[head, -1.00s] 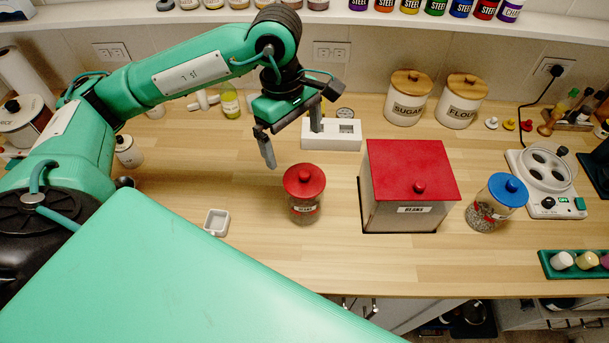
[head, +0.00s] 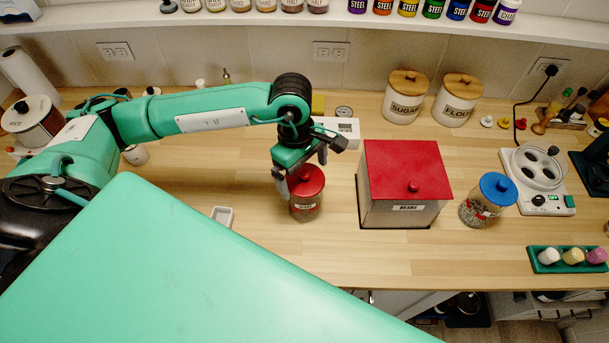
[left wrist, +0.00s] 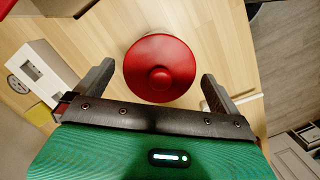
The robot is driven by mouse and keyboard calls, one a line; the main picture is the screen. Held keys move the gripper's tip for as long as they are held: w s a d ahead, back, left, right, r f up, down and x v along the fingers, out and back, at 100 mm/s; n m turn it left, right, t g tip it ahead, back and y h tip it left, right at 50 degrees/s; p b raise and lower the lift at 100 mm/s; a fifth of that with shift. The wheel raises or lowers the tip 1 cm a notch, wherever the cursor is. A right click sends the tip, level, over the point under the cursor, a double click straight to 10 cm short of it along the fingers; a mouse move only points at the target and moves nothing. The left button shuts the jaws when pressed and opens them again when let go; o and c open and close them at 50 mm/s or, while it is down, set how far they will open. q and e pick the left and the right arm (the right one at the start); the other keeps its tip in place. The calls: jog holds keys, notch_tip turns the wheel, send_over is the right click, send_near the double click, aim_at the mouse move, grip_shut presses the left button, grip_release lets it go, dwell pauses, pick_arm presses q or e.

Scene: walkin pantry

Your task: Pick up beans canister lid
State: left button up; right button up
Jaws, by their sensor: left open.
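A glass canister (head: 306,207) with a round red knobbed lid (head: 308,178) stands on the counter; its small label is hard to read. Its lid is on. My left gripper (head: 303,170) is open at this lid, with one finger at its left side and the other behind. In the left wrist view the red lid (left wrist: 160,68) lies between and slightly beyond the two spread fingers, with visible gaps on both sides. A square metal box (head: 400,207) with a flat red lid (head: 405,168) stands to the right; its label seems to read BEANS. My right gripper is out of view.
A blue-lidded jar (head: 488,200) stands right of the metal box. A white device (head: 338,128) lies behind the red-lidded canister and a small white dish (head: 222,216) at its left. Sugar (head: 405,97) and flour (head: 460,102) canisters stand at the back.

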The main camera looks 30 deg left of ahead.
pick_arm(q)
jog(key=shift+c, duration=0.2)
jog(key=c, duration=0.9)
jog(key=shift+o, duration=0.2)
